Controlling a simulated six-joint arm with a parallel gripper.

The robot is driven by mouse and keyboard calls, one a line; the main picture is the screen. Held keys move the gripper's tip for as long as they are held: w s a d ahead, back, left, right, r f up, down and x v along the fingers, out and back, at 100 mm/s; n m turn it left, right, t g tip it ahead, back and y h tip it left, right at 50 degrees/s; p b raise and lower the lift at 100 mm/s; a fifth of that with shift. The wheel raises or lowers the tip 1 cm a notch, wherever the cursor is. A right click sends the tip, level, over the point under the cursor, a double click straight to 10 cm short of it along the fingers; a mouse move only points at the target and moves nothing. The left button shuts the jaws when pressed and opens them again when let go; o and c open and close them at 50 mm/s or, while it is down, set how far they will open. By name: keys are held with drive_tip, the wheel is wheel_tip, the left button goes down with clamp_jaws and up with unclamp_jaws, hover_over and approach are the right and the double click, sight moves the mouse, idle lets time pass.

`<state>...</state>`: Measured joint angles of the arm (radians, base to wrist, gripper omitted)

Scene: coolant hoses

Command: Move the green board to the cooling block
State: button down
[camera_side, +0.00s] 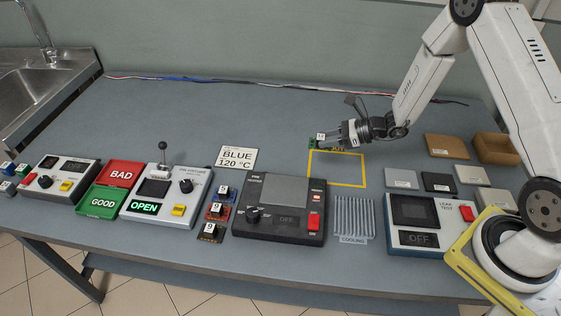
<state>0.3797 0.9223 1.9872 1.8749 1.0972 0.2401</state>
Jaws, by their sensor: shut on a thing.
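My gripper (338,137) is shut on the green board (313,143), which shows at the left of the fingertips with a small white label on it. The board is near the back edge of the yellow outlined square; I cannot tell whether it touches the table. The fingers hide part of the board. The cooling block (353,218) is a grey finned block with a "COOLING" label, in front of the yellow square and to the right of the tester. Its top is bare.
Small boards (216,212) lie left of the tester. Several flat blocks (440,182) lie at the right.

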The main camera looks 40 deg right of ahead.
hover_over(307, 157)
drive_tip(key=f, duration=0.6)
drive_tip(key=shift+s+f, duration=0.25)
drive_tip(key=shift+f, duration=0.1)
drive_tip(key=shift+w+f, duration=0.15)
drive_tip(key=shift+w, duration=0.05)
drive_tip(key=shift+f, duration=1.55)
drive_tip(key=shift+f, duration=0.1)
drive_tip(key=shift+c, duration=1.5)
unclamp_jaws()
drive_tip(key=v, duration=1.2)
